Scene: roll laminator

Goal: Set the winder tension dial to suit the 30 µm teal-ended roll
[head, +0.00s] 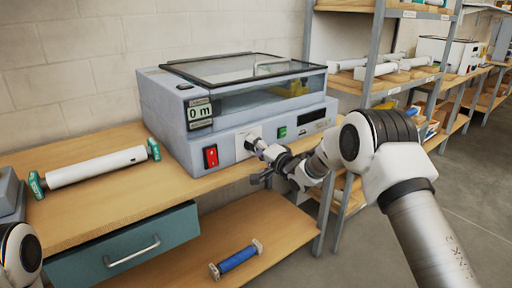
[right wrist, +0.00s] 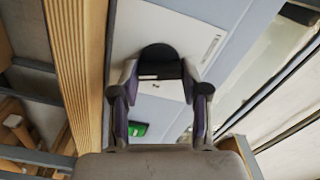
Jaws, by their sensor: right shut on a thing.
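The laminator (head: 180,128) is a grey-blue machine with a glass lid on the wooden bench. A dark dial sits on a pale plate (head: 241,137) on its front, mostly hidden behind my gripper in the head view. My right gripper (head: 259,148) is at this plate and shut on the dial. In the right wrist view the black dial (right wrist: 160,60) is between the fingers of the gripper (right wrist: 158,85); I cannot read its setting. The white teal-ended roll (head: 95,167) lies on the bench left of the machine. My left gripper is out of view.
A teal drawer (head: 125,250) is under the bench. A blue roll (head: 238,260) lies on the lower shelf. Shelving stands at right.

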